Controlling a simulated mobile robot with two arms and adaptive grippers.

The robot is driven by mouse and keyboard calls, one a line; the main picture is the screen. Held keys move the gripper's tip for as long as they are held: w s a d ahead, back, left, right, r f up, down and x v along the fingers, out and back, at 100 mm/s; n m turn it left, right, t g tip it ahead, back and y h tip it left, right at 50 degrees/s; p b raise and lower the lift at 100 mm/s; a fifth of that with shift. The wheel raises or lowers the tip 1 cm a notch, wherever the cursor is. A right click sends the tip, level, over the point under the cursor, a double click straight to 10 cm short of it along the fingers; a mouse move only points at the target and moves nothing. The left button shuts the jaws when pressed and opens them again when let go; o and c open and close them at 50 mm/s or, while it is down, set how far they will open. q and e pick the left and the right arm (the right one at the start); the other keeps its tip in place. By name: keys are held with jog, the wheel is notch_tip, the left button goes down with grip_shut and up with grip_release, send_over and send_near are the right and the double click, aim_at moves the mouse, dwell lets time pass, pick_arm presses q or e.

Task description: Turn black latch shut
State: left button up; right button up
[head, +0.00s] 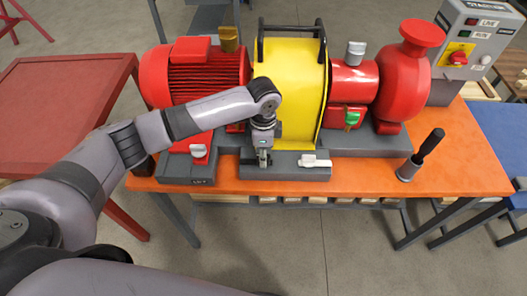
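The pump skid has a yellow guard (292,82) with black bars over its top, between red machine parts. My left gripper (263,160) points down at the grey base (285,173) in front of the guard. Its fingers are small and dark here, so I cannot tell whether they are open or touching anything. I cannot make out a black latch; the gripper hides the spot under it. A white latch (315,161) lies just right of the gripper, and another white handle (198,151) is on the base at the left. My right gripper is out of view.
A control box (466,45) stands at the back right. A red motor (195,75) is behind my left arm, and a red table (60,105) is at the left.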

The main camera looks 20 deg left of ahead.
pick_arm(q)
grip_shut()
dwell(0.4)
dwell(0.4)
